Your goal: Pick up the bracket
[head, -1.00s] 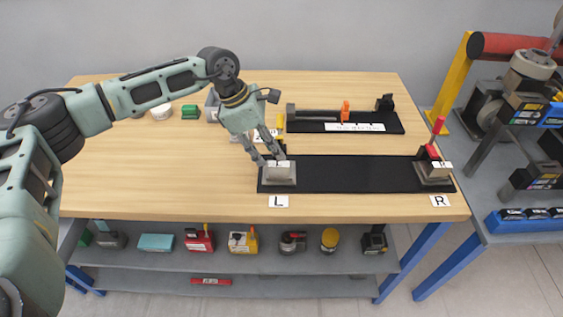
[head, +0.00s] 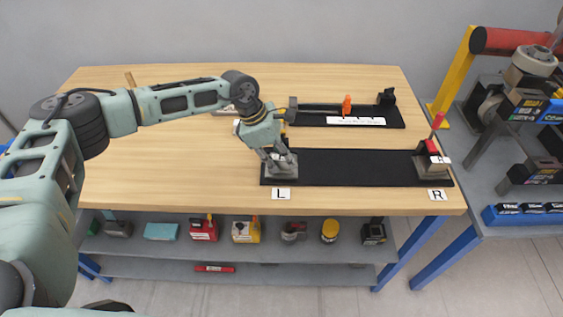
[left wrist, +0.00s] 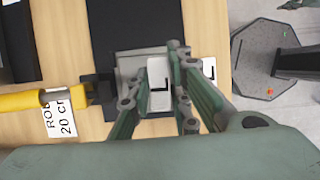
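The bracket (head: 284,174) is a small grey block with a pale top, at the left end of the black plate (head: 350,167), behind the L label (head: 281,193). The bracket still rests on the plate. My right gripper is not in view.
A second grey block with a red part (head: 432,160) stands at the plate's right end, by the R label (head: 437,194). A black fixture with an orange clamp (head: 347,104) lies behind. The table's left side is mostly clear. A lower shelf (head: 150,262) holds several tools.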

